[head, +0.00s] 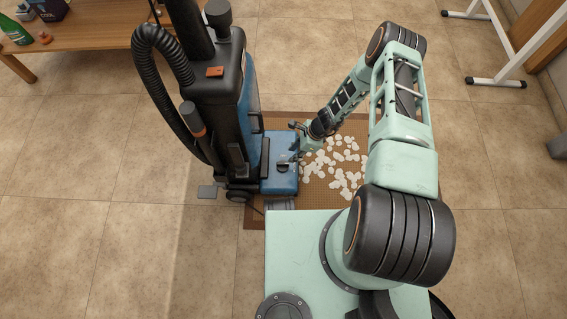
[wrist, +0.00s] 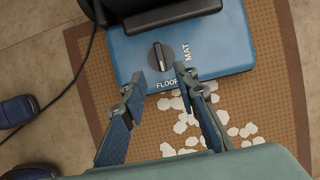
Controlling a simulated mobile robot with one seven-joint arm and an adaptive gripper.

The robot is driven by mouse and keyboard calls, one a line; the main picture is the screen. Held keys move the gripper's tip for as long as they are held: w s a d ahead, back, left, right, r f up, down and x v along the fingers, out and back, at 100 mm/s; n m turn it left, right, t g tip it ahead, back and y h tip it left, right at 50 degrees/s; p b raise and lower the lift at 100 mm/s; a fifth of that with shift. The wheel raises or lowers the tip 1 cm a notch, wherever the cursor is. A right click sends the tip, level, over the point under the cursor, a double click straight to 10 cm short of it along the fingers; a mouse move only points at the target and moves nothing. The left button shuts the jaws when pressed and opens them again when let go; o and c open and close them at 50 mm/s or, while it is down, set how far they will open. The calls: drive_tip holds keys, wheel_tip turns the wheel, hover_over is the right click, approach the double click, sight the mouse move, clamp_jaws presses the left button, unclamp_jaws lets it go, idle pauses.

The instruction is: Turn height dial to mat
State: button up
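The height dial is a dark round knob with a raised grip and a pale line along it (wrist: 160,57), on the blue vacuum head (wrist: 222,40). In the wrist view, the word FLOOR is printed below the dial and MAT to its right. The line runs roughly up and down in the picture, in line with FLOOR rather than MAT. My gripper (wrist: 159,77) is open and empty, its two fingers apart with the tips just below and either side of the dial. I cannot tell whether they touch it. In the head view, my gripper (head: 299,140) is over the blue vacuum head (head: 280,178).
The upright vacuum (head: 222,100) stands left of my arm, with a black hose (head: 158,85). Its head rests on a brown mat (head: 255,215) strewn with white pieces (head: 335,165). A wooden table (head: 90,30) is at top left.

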sight(283, 163)
drive_tip(key=b+x, duration=0.3)
drive_tip(key=x, duration=0.7)
drive_tip(key=shift+r, duration=0.1)
clamp_jaws()
